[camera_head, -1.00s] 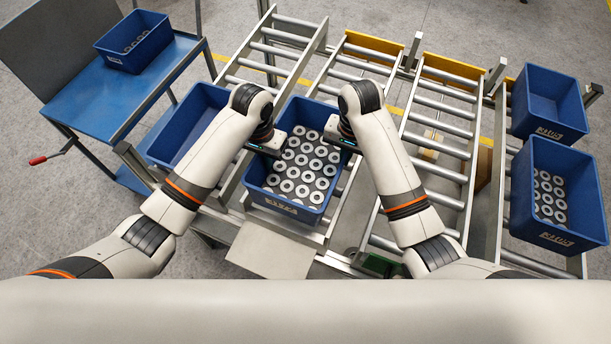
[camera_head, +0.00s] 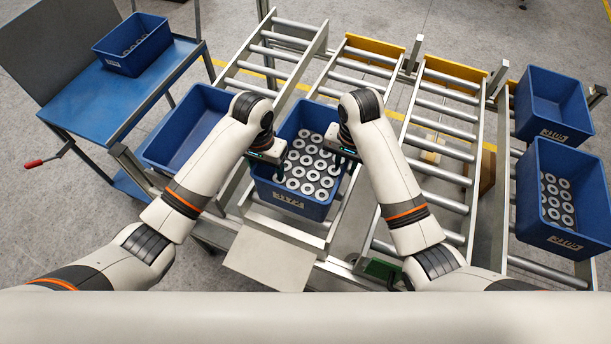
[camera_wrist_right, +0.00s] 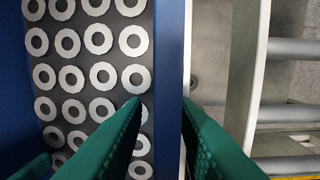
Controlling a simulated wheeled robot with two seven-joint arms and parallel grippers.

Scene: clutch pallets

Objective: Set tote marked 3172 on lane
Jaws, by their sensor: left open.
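A blue tote (camera_head: 290,200) filled with rows of metal rings stands on the roller rack between my two arms. Its front label is too small to read. My left gripper (camera_head: 266,165) is open at the tote's left wall, with its fingers pointing down. My right gripper (camera_head: 346,158) is at the right wall. In the right wrist view the right gripper (camera_wrist_right: 162,104) is open, with one green finger inside over the rings and the other outside the wall (camera_wrist_right: 170,60). The inner finger looks apart from the wall.
A blue tote (camera_head: 158,160) stands close on the left. Two blue totes, a far one (camera_head: 545,132) and a near one with rings (camera_head: 566,243), stand at the right. A blue cart (camera_head: 120,95) carries another tote (camera_head: 112,62). Roller lanes (camera_head: 440,130) right of the middle are empty.

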